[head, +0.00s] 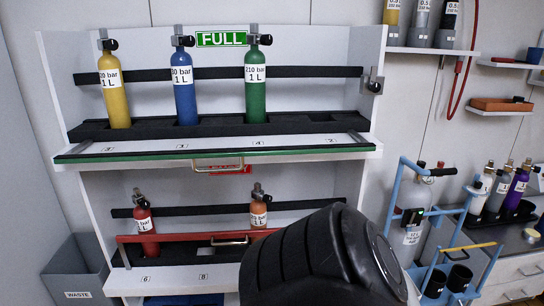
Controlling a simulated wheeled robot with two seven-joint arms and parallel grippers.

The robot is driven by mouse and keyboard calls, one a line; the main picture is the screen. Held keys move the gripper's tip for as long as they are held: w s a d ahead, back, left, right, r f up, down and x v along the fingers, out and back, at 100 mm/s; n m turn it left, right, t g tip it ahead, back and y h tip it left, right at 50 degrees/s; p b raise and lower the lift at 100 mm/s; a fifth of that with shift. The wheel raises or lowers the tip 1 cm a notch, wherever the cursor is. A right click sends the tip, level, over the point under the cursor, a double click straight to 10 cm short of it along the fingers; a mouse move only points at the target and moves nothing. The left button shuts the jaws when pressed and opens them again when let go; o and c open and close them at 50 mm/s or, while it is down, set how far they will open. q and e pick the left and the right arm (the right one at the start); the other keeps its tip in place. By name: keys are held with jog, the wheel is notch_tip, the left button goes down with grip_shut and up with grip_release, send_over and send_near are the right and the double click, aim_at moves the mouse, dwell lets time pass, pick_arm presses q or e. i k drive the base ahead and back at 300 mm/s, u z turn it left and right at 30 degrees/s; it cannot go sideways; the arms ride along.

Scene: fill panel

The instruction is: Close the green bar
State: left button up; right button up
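The green bar (300,151) runs along the front edge of the upper shelf, low and level with the shelf floor. Its handle (217,168) hangs just below it near the middle. A yellow cylinder (115,92), a blue cylinder (184,92) and a green cylinder (255,95) stand upright in the black rack behind it, with nothing across their front. A latch piece (373,85) sits on the right side wall of the upper shelf. Neither gripper shows. A large black arm link of mine fills the bottom middle and hides part of the lower shelf.
On the lower shelf a red bar (180,237) crosses in front of a red cylinder (145,222) and an orange cylinder (259,210). A blue trolley (395,185) stands close on the right. A grey waste bin (75,272) is at lower left.

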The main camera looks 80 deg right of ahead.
aim_at(70, 156)
jog(key=u, duration=1.05)
jog(key=k, duration=0.25)
jog(key=z, duration=2.95)
jog(key=i, duration=1)
